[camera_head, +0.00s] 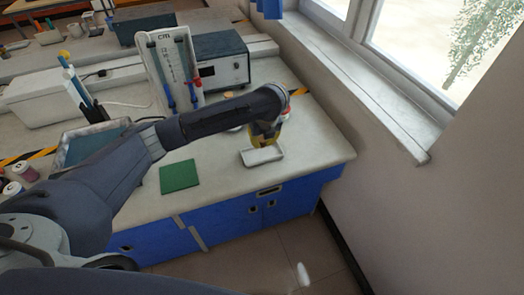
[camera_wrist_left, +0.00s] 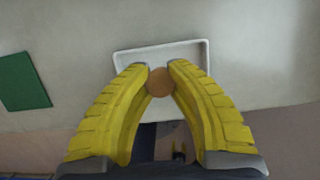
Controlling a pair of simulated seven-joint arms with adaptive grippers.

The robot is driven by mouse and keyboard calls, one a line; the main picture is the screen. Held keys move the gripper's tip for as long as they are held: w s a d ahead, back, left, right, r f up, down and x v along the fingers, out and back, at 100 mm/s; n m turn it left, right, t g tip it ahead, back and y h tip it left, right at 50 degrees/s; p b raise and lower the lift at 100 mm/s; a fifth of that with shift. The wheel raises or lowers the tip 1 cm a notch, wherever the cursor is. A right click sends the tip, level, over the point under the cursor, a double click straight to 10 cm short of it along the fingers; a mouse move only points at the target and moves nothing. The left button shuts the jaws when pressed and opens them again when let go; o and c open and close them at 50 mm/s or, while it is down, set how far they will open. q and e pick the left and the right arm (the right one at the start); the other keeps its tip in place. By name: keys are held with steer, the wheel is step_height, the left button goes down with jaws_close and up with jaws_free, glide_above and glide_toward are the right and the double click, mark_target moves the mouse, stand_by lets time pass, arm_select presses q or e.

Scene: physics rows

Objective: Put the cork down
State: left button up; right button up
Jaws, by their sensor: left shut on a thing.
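The cork (camera_wrist_left: 160,83) is a round brown piece held between the yellow fingertips of my left gripper (camera_wrist_left: 159,72) in the left wrist view. A small white tray (camera_wrist_left: 134,58) lies beneath the gripper. In the head view my left gripper (camera_head: 264,136) points down above the white tray (camera_head: 262,157), close to the bench's right end. The cork is hidden there by the gripper. I cannot tell whether the cork touches the tray. My right gripper is in neither view.
A green mat (camera_head: 179,176) lies left of the white tray, and it also shows in the left wrist view (camera_wrist_left: 22,82). A board marked "cm" (camera_head: 172,66) and a grey box (camera_head: 221,60) stand behind. The bench ends at the right, near the wall and window.

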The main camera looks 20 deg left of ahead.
mark_target(261, 153)
arm_select(q)
steer(key=shift+f, duration=3)
steer(key=shift+f, duration=0.15)
steer(key=o, duration=0.8)
steer(key=v, duration=1)
steer(key=shift+w, duration=0.1)
steer(key=shift+v, duration=1.2)
